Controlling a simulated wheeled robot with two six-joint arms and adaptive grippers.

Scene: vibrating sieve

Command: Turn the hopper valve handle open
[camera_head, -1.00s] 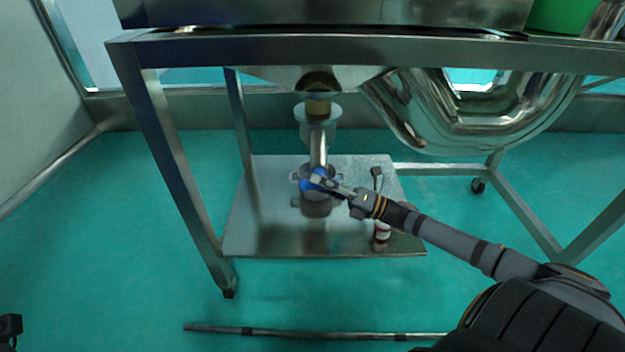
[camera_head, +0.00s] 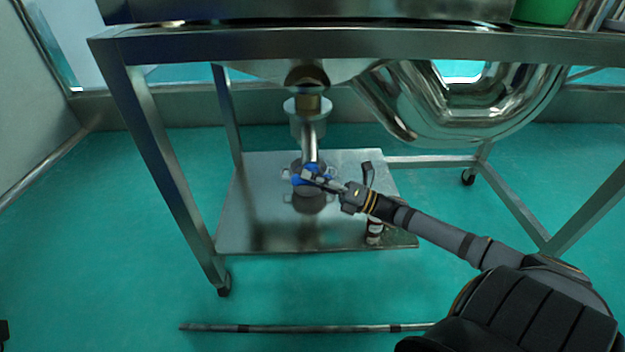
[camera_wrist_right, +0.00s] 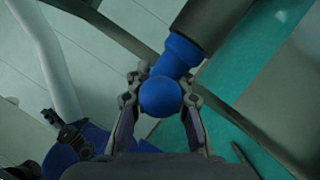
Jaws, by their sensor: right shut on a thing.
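The hopper valve handle (camera_head: 296,180) is blue and sits low on the steel outlet pipe below the hopper, above the shelf. In the right wrist view its round blue knob (camera_wrist_right: 160,97) lies between the two fingers, with a blue neck running up to a dark cylinder. My right gripper (camera_head: 314,178) reaches in from the lower right and is shut on the handle. The fingers and wrist hide part of the handle and valve in the head view. My left gripper is not recognisable in either view.
The steel frame (camera_head: 300,43) spans above the handle, with legs at both sides. A shiny curved duct (camera_head: 470,125) hangs right of the pipe. The green floor in front is mostly clear.

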